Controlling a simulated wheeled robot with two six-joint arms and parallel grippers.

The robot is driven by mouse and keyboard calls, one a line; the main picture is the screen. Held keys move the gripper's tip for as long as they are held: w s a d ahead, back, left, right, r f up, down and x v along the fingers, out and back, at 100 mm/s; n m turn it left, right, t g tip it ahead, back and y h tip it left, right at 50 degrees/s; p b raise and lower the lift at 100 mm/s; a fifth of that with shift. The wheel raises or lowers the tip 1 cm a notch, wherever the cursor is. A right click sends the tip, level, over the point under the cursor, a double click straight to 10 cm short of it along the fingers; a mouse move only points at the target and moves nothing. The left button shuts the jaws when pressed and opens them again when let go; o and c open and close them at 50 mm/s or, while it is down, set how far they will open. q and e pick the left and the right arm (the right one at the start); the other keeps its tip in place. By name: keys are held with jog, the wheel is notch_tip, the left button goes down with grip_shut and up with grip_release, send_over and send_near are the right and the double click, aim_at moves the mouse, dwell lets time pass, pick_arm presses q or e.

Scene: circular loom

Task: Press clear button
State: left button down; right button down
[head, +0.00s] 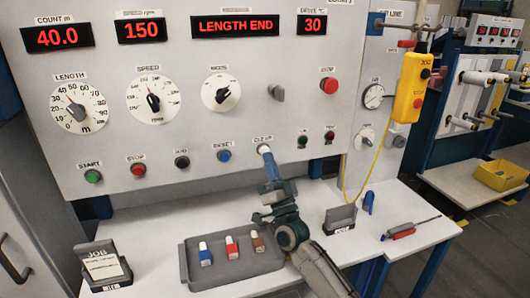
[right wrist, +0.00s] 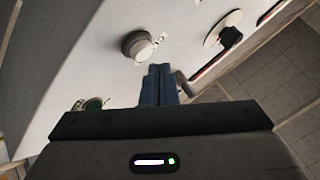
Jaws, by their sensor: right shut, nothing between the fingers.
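The clear button (head: 264,148) is a white cap under its label, low on the panel and right of the blue reset button (head: 224,155). It also shows in the right wrist view as a white cap in a dark ring (right wrist: 142,46), not covered by my fingers. My right gripper (head: 268,167) is shut and empty, its blue fingers pointing at the panel just below the clear button. In the right wrist view the closed fingertips (right wrist: 160,70) sit close beside the button. I cannot tell whether they touch it. My left gripper is out of view.
The display (head: 235,24) reads LENGTH END. Green start (head: 93,176) and red stop (head: 138,170) buttons lie left on the panel. A black holder (head: 341,218) and screwdriver (head: 405,231) lie right.

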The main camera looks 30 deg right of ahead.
jog(key=shift+w, duration=0.15)
jog(key=shift+w+d, duration=0.1)
jog(key=shift+w, duration=0.2)
jog(key=shift+w+d+b, duration=0.1)
jog(key=shift+w+b, duration=0.25)
jog(key=shift+w, duration=0.05)
dwell(0.8)
jog(key=shift+s, duration=0.15)
jog(key=shift+s+a+p, duration=0.2)
jog(key=shift+s+p, duration=0.4)
jog(key=shift+s, duration=0.1)
jog(key=s+p, duration=0.1)
jog(key=s, duration=0.1)
jog(key=s+a+p, duration=0.1)
jog(key=s, duration=0.2)
jog(key=shift+a+p, duration=0.1)
jog(key=shift+p, duration=0.25)
